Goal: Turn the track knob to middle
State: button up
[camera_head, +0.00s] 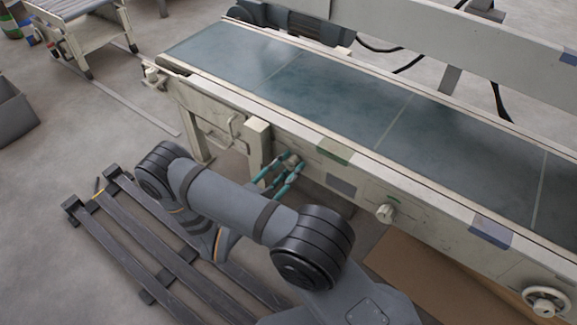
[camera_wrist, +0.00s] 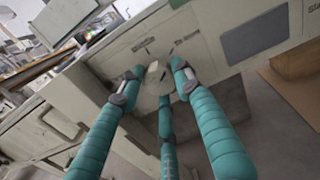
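A pale round knob with a raised grip bar (camera_wrist: 154,76) is on the cream side panel of the conveyor, with small dark markings above it. In the head view this knob (camera_head: 294,159) is partly hidden by my fingers. My gripper (camera_head: 284,171), with three teal fingers, reaches to the panel there. In the wrist view the fingertips of my gripper (camera_wrist: 158,84) are spread around the knob, one left, one right and one below. The fingers look open; I cannot tell whether any touches the knob. The marking text is too blurred to read.
The conveyor belt (camera_head: 335,90) runs above the panel. Another pale knob (camera_head: 385,213) and a handwheel (camera_head: 545,301) are farther right on the same side. A panel handle (camera_head: 236,126) is to the left. A dark slatted pallet (camera_head: 150,250) lies on the floor below my arm.

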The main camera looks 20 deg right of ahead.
jog(key=c, duration=0.6)
jog(key=shift+c, duration=0.2)
jog(key=shift+n, duration=0.3)
jog(key=n+p, duration=0.2)
jog(key=n, duration=0.1)
jog(key=shift+p, duration=0.4)
jog(key=n+p, duration=0.1)
jog(key=n, duration=0.5)
jog(key=shift+p, duration=0.3)
jog(key=shift+s+d+n, duration=0.1)
jog(key=shift+n, duration=0.4)
jog(key=o, duration=1.1)
jog(key=shift+o, duration=0.2)
